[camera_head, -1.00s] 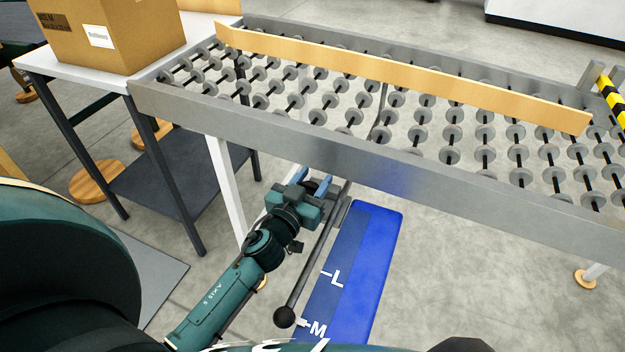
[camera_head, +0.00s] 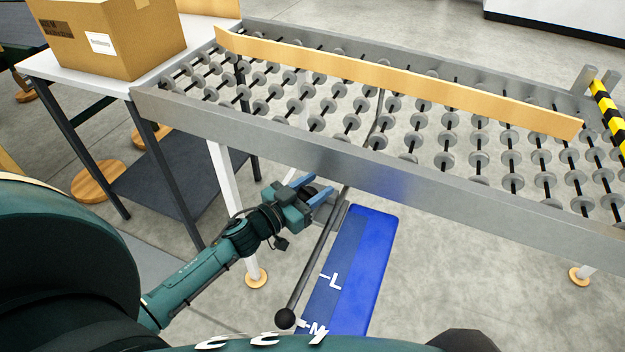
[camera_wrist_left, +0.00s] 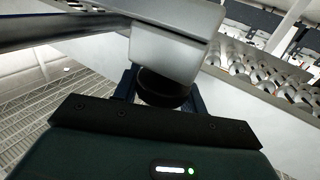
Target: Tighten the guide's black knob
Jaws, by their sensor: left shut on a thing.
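The black knob (camera_wrist_left: 163,90) sits under a grey metal block (camera_wrist_left: 175,50) in the left wrist view, between the two blue fingers of my left gripper (camera_wrist_left: 163,92). The fingers are shut on its sides. In the head view my left gripper (camera_head: 320,190) is below the conveyor's near rail, beside the long grey rod; the knob is mostly hidden there by the fingers. The guide, a long light-wood board (camera_head: 400,82), stands on edge across the conveyor rollers. My right gripper is not in view.
The grey rod (camera_head: 318,245) with a black ball end (camera_head: 285,318) slopes down right of my gripper, above a blue panel (camera_head: 355,260) marked L and M. The conveyor rail (camera_head: 400,178) runs above. A side table holds a cardboard box (camera_head: 110,35).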

